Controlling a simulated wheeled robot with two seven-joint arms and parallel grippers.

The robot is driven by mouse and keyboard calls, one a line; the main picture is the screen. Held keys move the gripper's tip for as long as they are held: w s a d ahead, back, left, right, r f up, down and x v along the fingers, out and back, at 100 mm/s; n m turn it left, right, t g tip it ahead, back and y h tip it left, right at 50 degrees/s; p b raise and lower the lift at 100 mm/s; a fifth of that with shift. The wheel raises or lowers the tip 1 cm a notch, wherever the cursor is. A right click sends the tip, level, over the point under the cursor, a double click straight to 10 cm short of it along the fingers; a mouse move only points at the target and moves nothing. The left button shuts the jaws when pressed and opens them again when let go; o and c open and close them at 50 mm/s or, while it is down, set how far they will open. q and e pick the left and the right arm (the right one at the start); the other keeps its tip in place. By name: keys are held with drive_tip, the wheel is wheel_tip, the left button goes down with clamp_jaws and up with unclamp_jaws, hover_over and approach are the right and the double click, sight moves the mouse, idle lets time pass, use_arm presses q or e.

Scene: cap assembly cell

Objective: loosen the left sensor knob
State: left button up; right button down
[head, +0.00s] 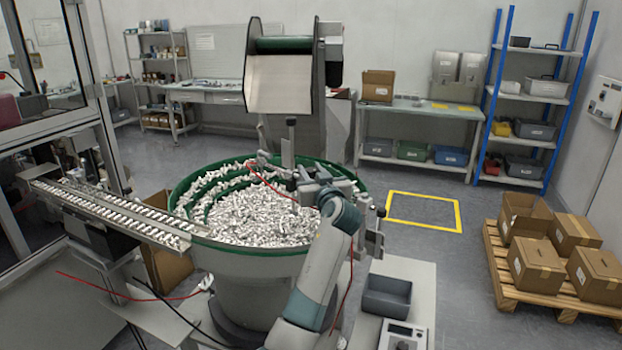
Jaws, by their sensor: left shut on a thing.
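My left arm comes up from the bottom middle and bends left over the bowl feeder's right side. My left gripper (293,181) is at the sensor bracket (289,150) above the bowl's far side, small in the picture. It is shut on a small part there, which I take to be the left sensor knob; my fingers mostly hide it. How far the knob is turned cannot be told. My right gripper is not in view.
The green-rimmed bowl (187,187) is full of small white caps. A feed rail (110,212) leaves it to the left. Another bracket (373,226) stands at its right edge. A red cable (262,182) crosses the bowl. A grey bin (387,297) stands at front right.

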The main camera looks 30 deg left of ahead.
use_arm(q)
drive_tip(key=o, duration=1)
drive_tip(key=shift+o, duration=0.2)
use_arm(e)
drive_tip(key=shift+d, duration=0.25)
use_arm(q)
drive_tip(key=shift+b+v, duration=0.35)
drive_tip(key=shift+v, duration=0.45)
drive_tip(key=b+v, duration=0.5)
drive_tip(key=v, duration=1)
drive_tip(key=shift+s+d, duration=0.25)
drive_tip(key=shift+d, duration=0.05)
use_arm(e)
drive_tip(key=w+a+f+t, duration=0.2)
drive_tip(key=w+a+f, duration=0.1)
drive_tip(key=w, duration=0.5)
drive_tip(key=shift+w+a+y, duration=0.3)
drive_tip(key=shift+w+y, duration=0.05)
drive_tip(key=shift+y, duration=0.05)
